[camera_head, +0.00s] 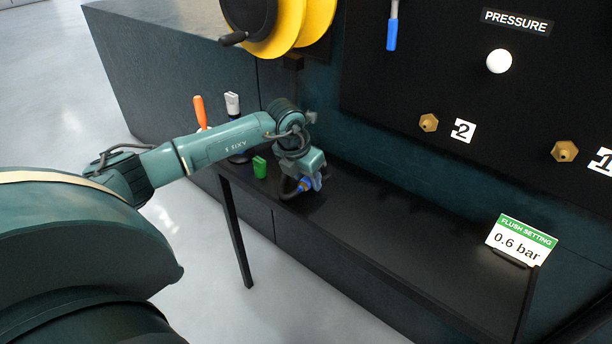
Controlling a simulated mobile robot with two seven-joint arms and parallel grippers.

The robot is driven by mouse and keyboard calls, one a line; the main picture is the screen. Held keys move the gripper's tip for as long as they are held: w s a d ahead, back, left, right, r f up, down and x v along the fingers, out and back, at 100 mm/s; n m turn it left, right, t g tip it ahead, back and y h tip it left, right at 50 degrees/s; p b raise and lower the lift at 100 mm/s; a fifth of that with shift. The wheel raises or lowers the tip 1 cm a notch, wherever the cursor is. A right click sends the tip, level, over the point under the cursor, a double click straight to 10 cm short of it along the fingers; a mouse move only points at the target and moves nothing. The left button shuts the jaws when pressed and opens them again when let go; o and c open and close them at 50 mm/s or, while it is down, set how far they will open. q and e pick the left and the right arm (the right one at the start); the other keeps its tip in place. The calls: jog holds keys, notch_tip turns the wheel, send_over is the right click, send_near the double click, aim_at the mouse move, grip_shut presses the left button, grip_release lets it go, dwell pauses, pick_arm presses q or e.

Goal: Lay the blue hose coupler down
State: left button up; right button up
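The blue hose coupler (305,184) shows as a small blue piece at the tip of my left gripper (304,185), low at the left part of the black bench top. The gripper points down and appears closed around the coupler, hiding most of it. I cannot tell whether the coupler touches the bench. My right gripper is not in view.
The black bench (400,250) is clear to the right, up to a "0.6 bar" sign (521,241). A green item (260,167) stands left of the gripper, near an orange-handled tool (200,112) and a white-topped item (232,104). A yellow reel (316,22) and a panel with brass fittings (428,122) are behind.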

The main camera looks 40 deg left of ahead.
pick_arm(q)
jog(key=shift+o, duration=0.9)
jog(key=shift+o, duration=0.3)
jog(key=o, duration=0.5)
jog(key=shift+c, duration=0.2)
jog(key=shift+o, duration=0.2)
notch_tip(320, 180, up, 7)
jog(key=p, duration=0.5)
